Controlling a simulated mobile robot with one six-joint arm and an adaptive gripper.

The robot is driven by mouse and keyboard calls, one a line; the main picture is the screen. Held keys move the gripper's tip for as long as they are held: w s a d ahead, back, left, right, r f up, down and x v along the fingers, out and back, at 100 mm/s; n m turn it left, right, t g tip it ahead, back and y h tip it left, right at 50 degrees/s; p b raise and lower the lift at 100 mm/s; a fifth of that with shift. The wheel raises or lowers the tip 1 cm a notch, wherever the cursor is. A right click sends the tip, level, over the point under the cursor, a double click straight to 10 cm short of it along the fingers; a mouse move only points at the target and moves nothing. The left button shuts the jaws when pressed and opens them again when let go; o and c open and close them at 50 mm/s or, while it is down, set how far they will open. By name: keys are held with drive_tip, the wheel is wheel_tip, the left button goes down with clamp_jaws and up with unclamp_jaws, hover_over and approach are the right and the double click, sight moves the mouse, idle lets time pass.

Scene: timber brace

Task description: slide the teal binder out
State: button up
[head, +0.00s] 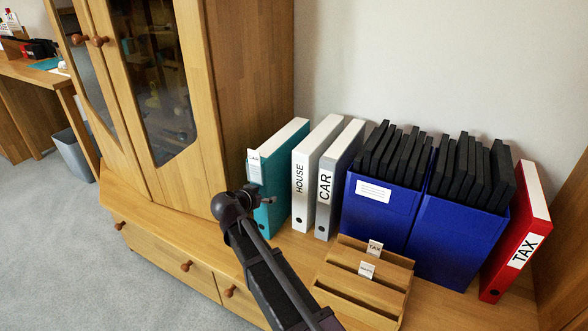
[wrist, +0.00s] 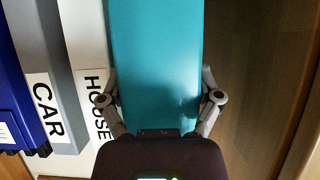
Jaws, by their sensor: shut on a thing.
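The teal binder (head: 279,172) stands upright on the wooden cabinet top, at the left end of the row, with a white label near the top of its spine. Its front edge sticks out a little beyond the white HOUSE binder. My gripper (head: 262,200) is at its spine in the head view. In the wrist view the teal binder (wrist: 155,70) fills the middle, with a finger of my gripper (wrist: 158,100) on each side of it. The gripper is shut on the binder. The fingertips are partly hidden in the head view.
The white HOUSE binder (head: 311,175) and grey CAR binder (head: 338,180) stand to the right. Beyond them are blue boxes (head: 382,208) of black cases and a red TAX binder (head: 517,235). A wooden card rack (head: 365,285) stands in front. A tall cabinet (head: 245,80) rises at left.

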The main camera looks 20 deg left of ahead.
drive_tip(key=shift+s, duration=0.3)
drive_tip(key=o, duration=1.1)
drive_tip(key=p+v, duration=0.4)
drive_tip(key=v, duration=0.4)
idle(0.5)
idle(0.5)
